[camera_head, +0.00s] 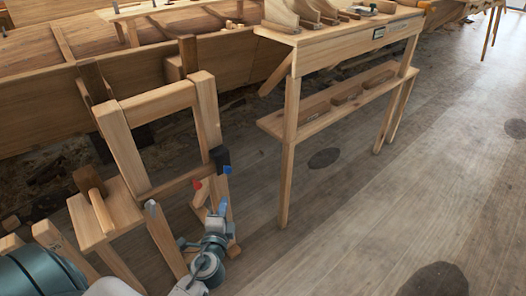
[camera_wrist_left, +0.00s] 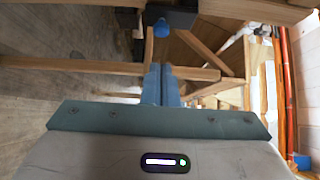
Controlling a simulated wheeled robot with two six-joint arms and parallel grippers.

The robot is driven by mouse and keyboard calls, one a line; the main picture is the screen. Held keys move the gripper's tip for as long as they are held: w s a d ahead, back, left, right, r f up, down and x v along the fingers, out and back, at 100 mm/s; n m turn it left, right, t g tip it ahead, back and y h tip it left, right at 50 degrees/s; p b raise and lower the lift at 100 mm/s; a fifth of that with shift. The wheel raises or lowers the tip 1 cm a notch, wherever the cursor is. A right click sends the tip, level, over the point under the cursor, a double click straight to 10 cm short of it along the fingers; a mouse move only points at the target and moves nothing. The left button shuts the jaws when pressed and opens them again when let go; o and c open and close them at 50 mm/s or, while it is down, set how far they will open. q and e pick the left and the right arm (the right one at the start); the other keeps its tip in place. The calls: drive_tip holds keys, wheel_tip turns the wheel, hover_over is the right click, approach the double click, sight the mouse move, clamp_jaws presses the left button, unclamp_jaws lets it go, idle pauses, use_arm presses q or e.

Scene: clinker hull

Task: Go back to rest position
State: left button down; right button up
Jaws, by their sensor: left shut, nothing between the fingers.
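My left gripper (camera_head: 222,207) is low beside a wooden frame, near its right post, and holds nothing. In the left wrist view its two blue-grey fingers (camera_wrist_left: 161,84) are together. My left arm comes in from the bottom left of the head view. My right gripper is not in view. The upright wooden frame (camera_head: 122,145) stands left of centre in the head view. A black block with a blue knob (camera_head: 221,158) is on its right post, just above my left gripper. It also shows at the top of the left wrist view (camera_wrist_left: 172,18).
A wooden bench (camera_head: 340,45) with a lower shelf stands to the right. The planked hull (camera_head: 140,75) runs behind the frame. A small stool with a mallet (camera_head: 97,200) is left of the frame.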

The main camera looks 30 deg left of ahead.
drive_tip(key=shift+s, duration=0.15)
